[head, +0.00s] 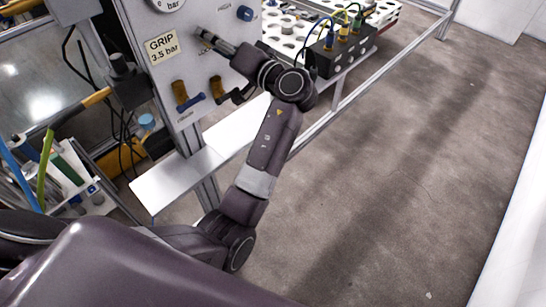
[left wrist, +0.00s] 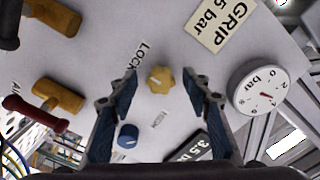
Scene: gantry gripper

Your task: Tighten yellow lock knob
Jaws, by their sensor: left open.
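The yellow lock knob (left wrist: 159,80) shows in the left wrist view on the grey panel (left wrist: 85,85), beside the printed word LOCK. My left gripper (left wrist: 160,88) is open, with one blue-padded finger on each side of the knob. Clear gaps show between the fingers and the knob. In the head view my left gripper (head: 205,36) is at the panel face, right of the GRIP 3.5 bar label (head: 162,46). I cannot make out the knob there. My right gripper is not in view.
A blue knob (left wrist: 128,136) is close to one finger. A pressure gauge (left wrist: 262,88) is on the panel's right in the wrist view. Two lever handles (head: 181,94) (head: 217,87) stick out below the gripper. A black block with cables (head: 345,52) stands at right; the floor (head: 400,180) is clear.

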